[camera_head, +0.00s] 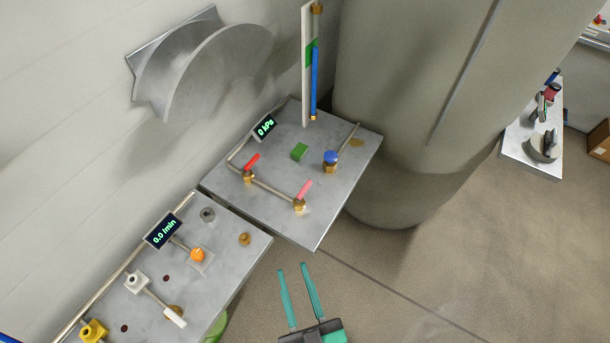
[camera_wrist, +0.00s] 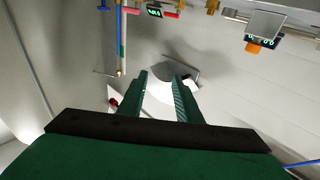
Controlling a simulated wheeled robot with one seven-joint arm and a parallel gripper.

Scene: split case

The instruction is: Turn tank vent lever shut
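A metal panel (camera_head: 225,185) beside the big grey tank (camera_head: 400,110) carries the small valves. A red lever (camera_head: 252,161) on a brass valve is at its left, and a pink lever (camera_head: 304,190) on a brass valve is near its front. A blue round knob (camera_head: 330,157) on a brass fitting sits at its right. No label shows which is the tank vent lever. My gripper (camera_head: 293,268) is open and empty, in front of the panel and apart from the levers. Its parted teal fingers also show in the wrist view (camera_wrist: 162,78).
A second metal panel (camera_head: 225,240) at left holds an orange knob (camera_head: 197,255), a white lever (camera_head: 174,316) and a yellow valve (camera_head: 93,331). A sight tube (camera_head: 314,80) with a blue column rises at the back. A display (camera_head: 265,126) reads 0 kPa.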

